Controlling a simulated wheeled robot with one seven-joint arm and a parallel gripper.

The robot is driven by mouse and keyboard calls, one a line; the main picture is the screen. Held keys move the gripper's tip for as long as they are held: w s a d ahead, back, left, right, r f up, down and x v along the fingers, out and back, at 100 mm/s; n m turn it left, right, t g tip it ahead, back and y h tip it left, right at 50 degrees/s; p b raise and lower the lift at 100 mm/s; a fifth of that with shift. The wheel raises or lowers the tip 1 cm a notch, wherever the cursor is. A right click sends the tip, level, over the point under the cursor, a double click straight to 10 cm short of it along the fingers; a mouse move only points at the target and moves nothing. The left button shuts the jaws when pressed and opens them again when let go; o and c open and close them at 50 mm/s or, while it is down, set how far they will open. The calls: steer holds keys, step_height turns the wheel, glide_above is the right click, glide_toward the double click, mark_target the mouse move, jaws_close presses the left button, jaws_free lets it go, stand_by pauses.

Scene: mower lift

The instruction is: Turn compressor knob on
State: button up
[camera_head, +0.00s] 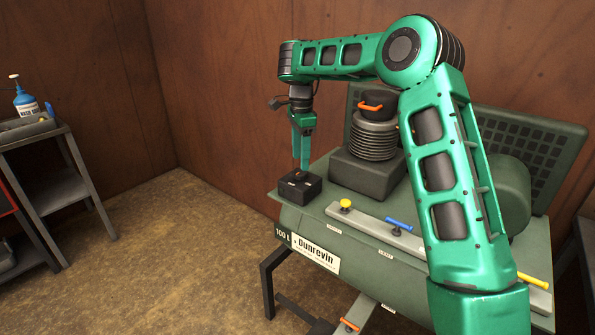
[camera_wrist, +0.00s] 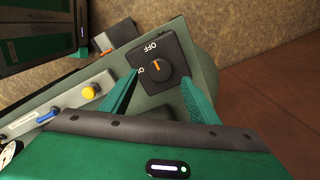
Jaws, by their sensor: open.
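The compressor knob (camera_wrist: 160,72) is a round black dial with an orange mark, on top of a black switch box (camera_head: 297,190) at the left end of the green compressor (camera_head: 345,225). In the wrist view the orange mark points roughly up toward the OFF label. A second label at the knob's left is partly hidden by a finger. My gripper (camera_head: 303,165) points down over the box. In the wrist view its green fingers (camera_wrist: 159,80) are open, one on each side of the knob. I cannot tell whether they touch it.
A rail with a yellow knob (camera_head: 346,204) and a blue handle (camera_head: 398,224) runs along the compressor's front top. A ribbed cylinder with an orange handle (camera_head: 370,106) stands behind the box. A bench (camera_head: 62,190) with a blue bottle (camera_head: 26,104) is at far left. Floor between is clear.

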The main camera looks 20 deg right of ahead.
mark_target(300, 171)
steer(key=shift+f, duration=2.5)
